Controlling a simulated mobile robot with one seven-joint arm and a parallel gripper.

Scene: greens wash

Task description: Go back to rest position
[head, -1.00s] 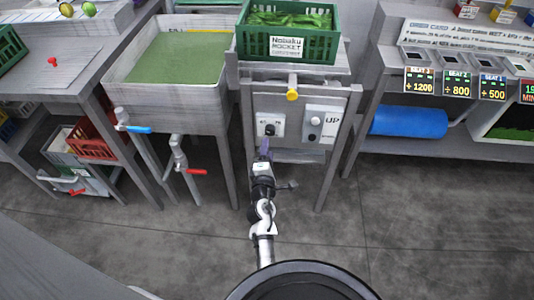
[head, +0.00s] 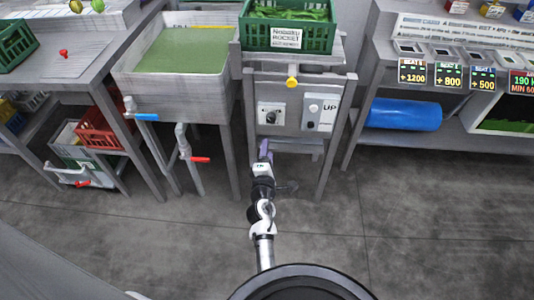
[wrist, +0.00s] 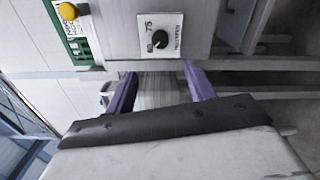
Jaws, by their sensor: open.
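My gripper (head: 264,150) is in front of the grey stand, below the control panels. In the wrist view its two purple fingers (wrist: 160,88) are spread apart with nothing between them. A black dial on a white plate (head: 270,117) is just above the gripper; it also shows in the wrist view (wrist: 160,38). A panel marked UP (head: 320,112) with round buttons is to the right of the dial. My gripper looks apart from both panels.
A green crate of leaves (head: 270,36) stands on top of the stand, above a yellow knob (head: 292,82). A sink of green water (head: 135,88) with blue and red taps is at left. A blue roll (head: 402,114) lies on the right shelf. The floor in front is clear.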

